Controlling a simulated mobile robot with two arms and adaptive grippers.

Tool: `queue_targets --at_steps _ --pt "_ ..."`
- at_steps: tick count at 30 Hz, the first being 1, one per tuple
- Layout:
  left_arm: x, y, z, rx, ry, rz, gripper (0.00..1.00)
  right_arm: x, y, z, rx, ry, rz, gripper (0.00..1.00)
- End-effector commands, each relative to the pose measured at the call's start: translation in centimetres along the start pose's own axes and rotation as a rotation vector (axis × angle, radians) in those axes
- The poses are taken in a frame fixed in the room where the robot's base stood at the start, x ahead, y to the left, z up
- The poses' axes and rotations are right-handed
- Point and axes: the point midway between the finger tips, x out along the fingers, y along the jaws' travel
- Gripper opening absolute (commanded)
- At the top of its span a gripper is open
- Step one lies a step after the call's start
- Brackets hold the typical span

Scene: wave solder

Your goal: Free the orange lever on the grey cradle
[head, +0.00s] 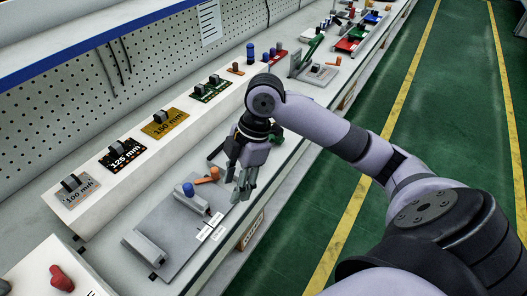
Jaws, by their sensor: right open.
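The grey cradle (174,229) is a flat plate with raised grey blocks on the bench, left of centre in the head view. A blue knob (188,189) stands on its far block. The orange lever (206,179) lies near the blue knob at the cradle's far end. My right gripper (238,187) is open, pointing down, just right of the orange lever and apart from it in the picture. Nothing shows between its fingers. It hides part of the bench behind it. My left gripper is out of view.
A raised white shelf (115,190) holds boards marked 100 mm, 125 mm (123,155) and 150 mm (164,122). A red-handled part (61,278) is at the lower left. Another fixture (318,73) stands farther along. The bench edge drops to green floor at right.

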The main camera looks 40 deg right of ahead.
Motion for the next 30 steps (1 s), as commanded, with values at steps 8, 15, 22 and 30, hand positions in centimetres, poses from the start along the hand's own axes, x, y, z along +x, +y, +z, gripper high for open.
queue_targets --at_steps 8,15,22,30 --pt "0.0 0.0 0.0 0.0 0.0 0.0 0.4 5.4 -1.9 -0.9 0.131 0.018 0.049 0.41" --pt "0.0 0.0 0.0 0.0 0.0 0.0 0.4 9.4 -4.1 -1.4 0.301 0.042 0.112 0.41" --pt "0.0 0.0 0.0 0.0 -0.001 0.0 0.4 12.2 -6.4 -1.0 0.501 0.059 0.179 0.41" --pt "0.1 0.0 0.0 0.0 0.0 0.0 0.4 14.7 -9.4 0.9 0.779 0.051 0.267 0.41"
